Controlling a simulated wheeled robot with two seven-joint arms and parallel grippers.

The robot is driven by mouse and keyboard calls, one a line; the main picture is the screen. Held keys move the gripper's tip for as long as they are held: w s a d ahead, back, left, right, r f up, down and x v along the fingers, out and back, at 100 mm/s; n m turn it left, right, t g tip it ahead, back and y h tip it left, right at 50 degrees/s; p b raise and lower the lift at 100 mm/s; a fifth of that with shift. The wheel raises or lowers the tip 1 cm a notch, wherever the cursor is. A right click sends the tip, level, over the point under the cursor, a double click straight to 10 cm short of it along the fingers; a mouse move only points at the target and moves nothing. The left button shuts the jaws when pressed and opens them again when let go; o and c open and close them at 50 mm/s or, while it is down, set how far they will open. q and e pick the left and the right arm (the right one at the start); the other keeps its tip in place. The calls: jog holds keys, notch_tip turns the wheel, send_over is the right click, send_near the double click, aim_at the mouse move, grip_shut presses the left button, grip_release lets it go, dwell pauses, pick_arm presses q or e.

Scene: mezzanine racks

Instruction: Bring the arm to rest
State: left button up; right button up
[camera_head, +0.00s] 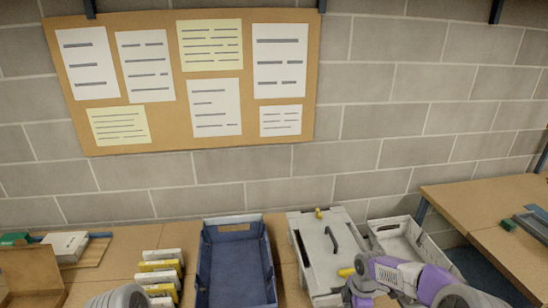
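My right arm comes in from the lower right, with purple and grey links. Its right gripper (357,289) is low in the picture, at the front right of a light grey case (318,248) with a dark handle. The gripper is small and partly cut off by the bottom edge, so its fingers cannot be made out. I cannot tell whether it touches the case. A yellow knob on the case shows just beside it. My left gripper is not in view; a rounded grey part at the bottom left looks like my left arm.
A blue-grey tray (203,262) stands left of the case, and a light open bin (387,227) right of it. Yellow and white boxes (160,266) stand left of the tray. Another wooden table (470,207) is at the right. A pinboard (205,152) hangs on the block wall.

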jog(key=s+a+f+m+y+b, duration=0.1)
jog(key=s+a+f+m+b, duration=0.1)
jog(key=s+a+f+m, duration=0.45)
jog(key=s+a+f+m+y+b, duration=0.2)
jog(key=a+f, duration=0.1)
jog(key=f, duration=0.7)
pick_arm(q)
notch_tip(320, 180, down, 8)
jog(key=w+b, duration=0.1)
jog(key=b, duration=0.2)
pick_arm(e)
jog(key=s+a+f+m, duration=0.4)
jog(key=s+f+m, duration=0.5)
jog(key=s+m, duration=0.3)
jog(key=shift+s, duration=0.8)
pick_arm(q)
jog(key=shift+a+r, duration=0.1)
